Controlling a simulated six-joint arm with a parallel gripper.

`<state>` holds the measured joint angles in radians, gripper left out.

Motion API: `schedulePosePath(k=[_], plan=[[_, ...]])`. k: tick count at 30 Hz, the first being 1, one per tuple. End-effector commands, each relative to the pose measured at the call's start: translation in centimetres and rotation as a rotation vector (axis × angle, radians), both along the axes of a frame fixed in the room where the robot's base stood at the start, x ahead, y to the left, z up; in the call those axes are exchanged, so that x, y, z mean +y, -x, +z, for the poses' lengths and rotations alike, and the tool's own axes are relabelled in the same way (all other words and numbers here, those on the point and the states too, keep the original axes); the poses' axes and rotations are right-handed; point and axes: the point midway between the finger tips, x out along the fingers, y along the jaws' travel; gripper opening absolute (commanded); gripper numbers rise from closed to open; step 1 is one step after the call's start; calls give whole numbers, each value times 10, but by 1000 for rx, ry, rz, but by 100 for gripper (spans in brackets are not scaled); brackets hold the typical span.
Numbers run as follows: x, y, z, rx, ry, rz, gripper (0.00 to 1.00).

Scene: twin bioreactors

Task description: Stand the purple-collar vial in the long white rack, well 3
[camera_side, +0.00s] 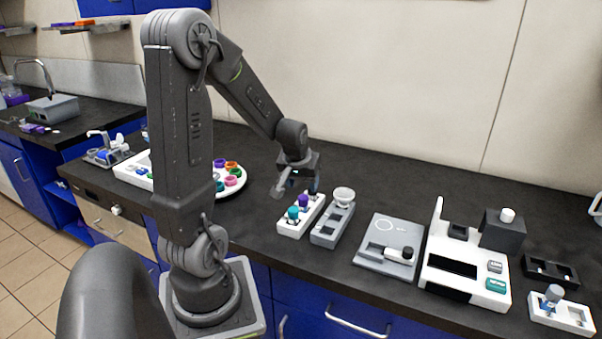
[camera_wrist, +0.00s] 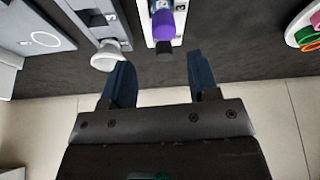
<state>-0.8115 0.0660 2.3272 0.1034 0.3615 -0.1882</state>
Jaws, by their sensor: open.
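The purple-collar vial (camera_side: 303,201) stands upright in a white rack (camera_side: 287,229), close to a teal-collar vial (camera_side: 293,213). The purple collar also shows in the wrist view (camera_wrist: 163,23), at the top middle, ahead of the gap between my fingers. My gripper (camera_side: 297,187) is open and empty, above and behind this rack in the side view. In the wrist view my gripper (camera_wrist: 161,84) has its two dark fingers spread wide, apart from the vial.
A grey holder with a white cup (camera_side: 344,195) stands just right of the rack. Further right are a flat grey device (camera_side: 375,262), a white instrument (camera_side: 437,280) and a small white rack (camera_side: 577,326) with a vial. A round tray (camera_side: 239,187) of coloured rings lies left.

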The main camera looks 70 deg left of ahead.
Motion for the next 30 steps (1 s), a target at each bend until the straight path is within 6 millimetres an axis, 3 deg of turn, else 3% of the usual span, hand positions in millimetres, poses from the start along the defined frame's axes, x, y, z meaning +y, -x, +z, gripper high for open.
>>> schedulePosePath(k=[3, 11, 14, 17, 21, 24, 27, 30], plan=[[-5, 4, 18, -5, -4, -1, 55], [-19, 5, 39, -5, -5, -24, 55], [-50, -2, 56, -14, -16, -120, 55], [-105, -7, 80, -32, -31, -284, 55], [-186, 9, 109, -57, -43, -543, 55], [-229, 31, 122, -74, -47, -705, 55], [-256, 51, 129, -87, -48, -823, 55], [-269, 63, 132, -92, -47, -890, 55]])
